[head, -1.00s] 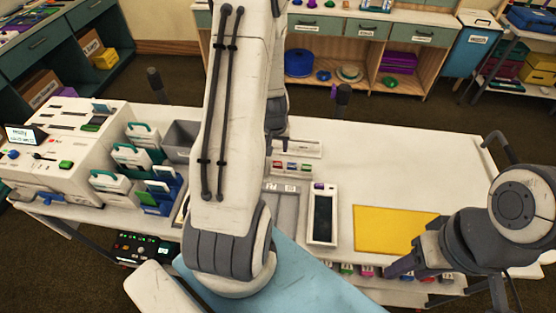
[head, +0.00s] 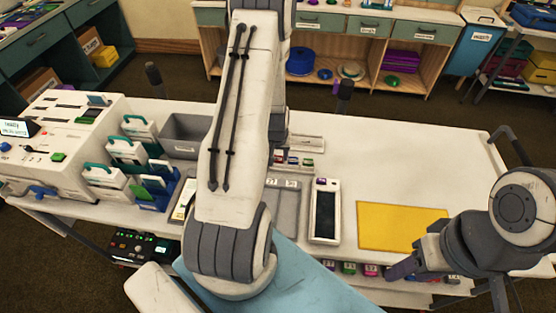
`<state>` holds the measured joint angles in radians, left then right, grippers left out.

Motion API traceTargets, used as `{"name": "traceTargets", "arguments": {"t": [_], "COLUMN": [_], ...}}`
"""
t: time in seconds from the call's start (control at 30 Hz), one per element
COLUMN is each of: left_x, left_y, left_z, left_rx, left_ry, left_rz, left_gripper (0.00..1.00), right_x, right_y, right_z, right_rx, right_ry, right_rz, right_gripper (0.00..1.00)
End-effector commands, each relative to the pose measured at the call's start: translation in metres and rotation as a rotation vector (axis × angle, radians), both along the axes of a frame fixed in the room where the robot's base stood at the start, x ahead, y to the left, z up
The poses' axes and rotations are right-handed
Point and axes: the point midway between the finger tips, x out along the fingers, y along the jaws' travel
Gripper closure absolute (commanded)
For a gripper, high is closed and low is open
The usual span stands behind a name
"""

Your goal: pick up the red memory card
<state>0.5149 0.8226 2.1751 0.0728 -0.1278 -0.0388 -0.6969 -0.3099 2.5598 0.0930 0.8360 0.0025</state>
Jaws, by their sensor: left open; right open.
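Small coloured pieces, some red, sit in a low white rack (head: 308,163) behind the grey tray in the head view. They are too small for me to tell which is the red memory card. My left arm rises across the middle and bends down behind itself; its own links hide the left gripper and part of the rack. My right gripper (head: 402,268) is at the lower right, beside the front edge of the yellow mat (head: 390,226). It is open and empty, well away from the rack.
A white machine (head: 60,140), card holders (head: 122,148) and a grey bin (head: 187,136) fill the table's left side. A dark-screened device (head: 325,212) lies beside the grey tray (head: 285,215). The white table (head: 400,160) is clear at the back right.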

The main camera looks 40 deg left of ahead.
Motion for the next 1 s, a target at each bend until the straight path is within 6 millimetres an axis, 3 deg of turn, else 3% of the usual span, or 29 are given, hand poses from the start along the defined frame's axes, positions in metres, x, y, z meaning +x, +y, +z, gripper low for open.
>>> {"name": "traceTargets", "arguments": {"t": [0.07,0.13,0.17,0.67,0.8,0.9,1.0], "left_x": [0.000,0.000,0.000,0.000,0.000,0.000,0.000], "left_y": [0.000,0.000,0.000,0.000,0.000,0.000,-0.020], "left_z": [0.000,0.000,0.000,0.008,0.022,0.047,0.059], "left_rx": [0.000,0.000,0.000,0.000,0.001,0.001,-0.002], "left_ry": [0.000,0.000,0.000,-0.001,-0.003,-0.002,0.002], "left_rz": [0.000,0.000,0.000,0.001,0.001,0.001,-0.004], "left_gripper": [0.53,0.79,0.81,0.82,0.82,0.82,0.82], "right_x": [0.000,0.000,0.000,0.000,0.000,0.000,0.000], "right_y": [0.000,0.000,0.000,0.000,0.000,0.000,0.000], "right_z": [0.000,0.000,0.000,-0.002,-0.006,0.010,0.026], "right_rx": [0.000,0.000,0.000,0.000,0.000,0.000,0.000], "right_ry": [0.000,0.000,0.000,0.000,0.000,0.000,0.000], "right_rz": [0.000,0.000,0.000,0.000,0.000,0.000,0.001], "right_gripper": [0.50,0.50,0.50,0.50,0.50,0.50,0.50]}}
